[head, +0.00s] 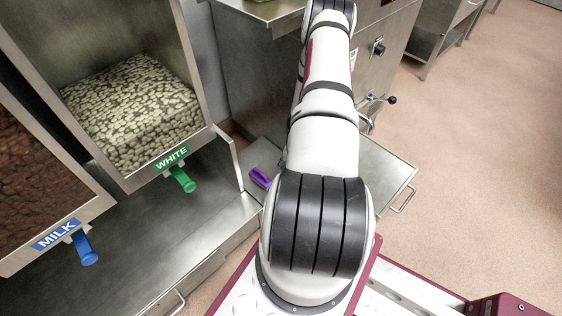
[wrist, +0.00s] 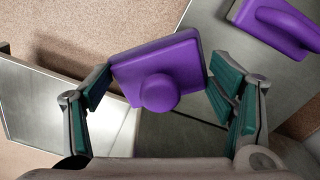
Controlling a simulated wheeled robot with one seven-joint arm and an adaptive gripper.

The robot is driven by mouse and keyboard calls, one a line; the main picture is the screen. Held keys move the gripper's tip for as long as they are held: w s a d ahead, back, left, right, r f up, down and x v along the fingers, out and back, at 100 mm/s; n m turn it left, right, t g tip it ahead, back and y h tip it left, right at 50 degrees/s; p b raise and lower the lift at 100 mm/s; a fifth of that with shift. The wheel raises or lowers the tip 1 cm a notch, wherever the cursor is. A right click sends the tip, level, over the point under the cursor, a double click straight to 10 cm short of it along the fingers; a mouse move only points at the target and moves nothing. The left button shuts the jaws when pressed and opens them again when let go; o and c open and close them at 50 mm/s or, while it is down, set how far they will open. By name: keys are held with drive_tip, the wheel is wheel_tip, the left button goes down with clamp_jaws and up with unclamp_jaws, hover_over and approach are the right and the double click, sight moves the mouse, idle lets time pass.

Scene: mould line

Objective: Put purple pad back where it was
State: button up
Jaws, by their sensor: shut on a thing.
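A purple pad (wrist: 160,68) with a rounded knob facing the camera is held between the green-lined fingers of my gripper (wrist: 158,84) in the wrist view. The fingers touch its left and right sides. A second purple thing with a raised handle (wrist: 275,25) lies on a steel surface at the upper right of the wrist view. A purple thing (head: 260,178) also shows in the head view, left of my arm on a steel surface; my gripper and the held pad are hidden behind the arm there.
A steel bin of white pieces (head: 135,105) with a green handle (head: 183,180) stands at the left, beside a brown-filled bin (head: 38,165) with a blue handle (head: 84,248). A low steel plate (head: 385,172) with a side handle lies right of my arm. Open floor (head: 480,150) is at the right.

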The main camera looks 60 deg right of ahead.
drive_tip(key=w+d+b, duration=0.1)
drive_tip(key=w, duration=0.2)
drive_tip(key=w+d, duration=0.1)
drive_tip(key=w, duration=0.2)
drive_tip(key=w+d+f+b, duration=0.1)
drive_tip(key=w+d, duration=0.1)
drive_tip(key=w, duration=0.1)
drive_tip(key=shift+b, duration=0.35)
drive_tip(key=shift+s+f+b, duration=0.1)
drive_tip(key=shift+f+b, duration=0.8)
drive_tip(key=shift+f, duration=0.8)
drive_tip(key=o, duration=1)
drive_tip(key=shift+f, duration=0.1)
wheel_tip(320, 180, up, 12)
drive_tip(key=p, duration=0.5)
